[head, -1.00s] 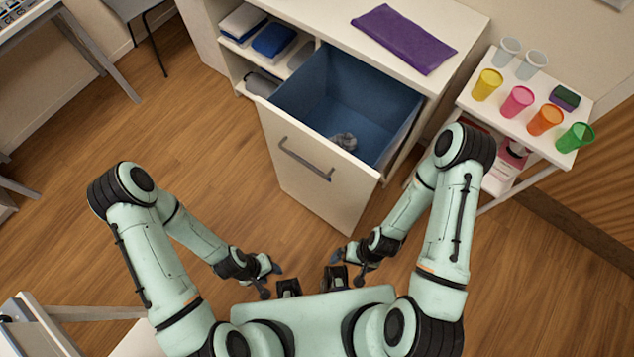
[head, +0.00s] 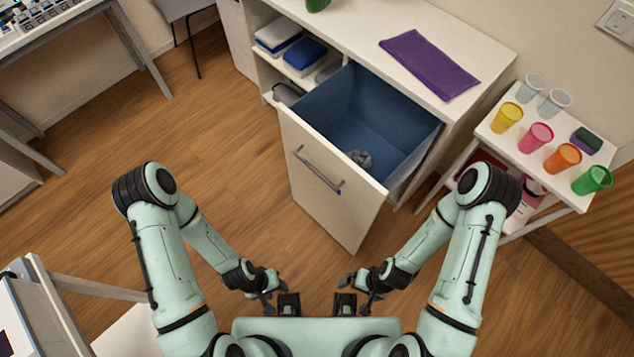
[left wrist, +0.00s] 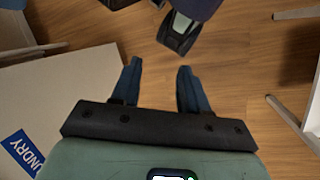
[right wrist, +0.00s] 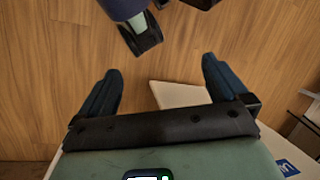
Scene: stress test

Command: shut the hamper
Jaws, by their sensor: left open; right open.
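The hamper is a pull-out bin with a white front panel (head: 318,205), a grey bar handle (head: 319,171) and a blue inside (head: 385,135). It stands pulled out of the white cabinet, with a crumpled grey cloth (head: 361,158) inside. My left gripper (head: 271,290) is open and empty, low and in front of the hamper, apart from it. It also shows in the left wrist view (left wrist: 158,68). My right gripper (head: 358,290) is open and empty at a similar height, also apart from the hamper; it shows in the right wrist view (right wrist: 160,68).
A purple cloth (head: 430,64) lies on the white cabinet top (head: 355,30). Right of the hamper, a white cart (head: 520,165) holds several coloured cups. A white panel (left wrist: 60,100) with a partly cut-off blue label shows in the left wrist view. The wooden floor left of the hamper is clear.

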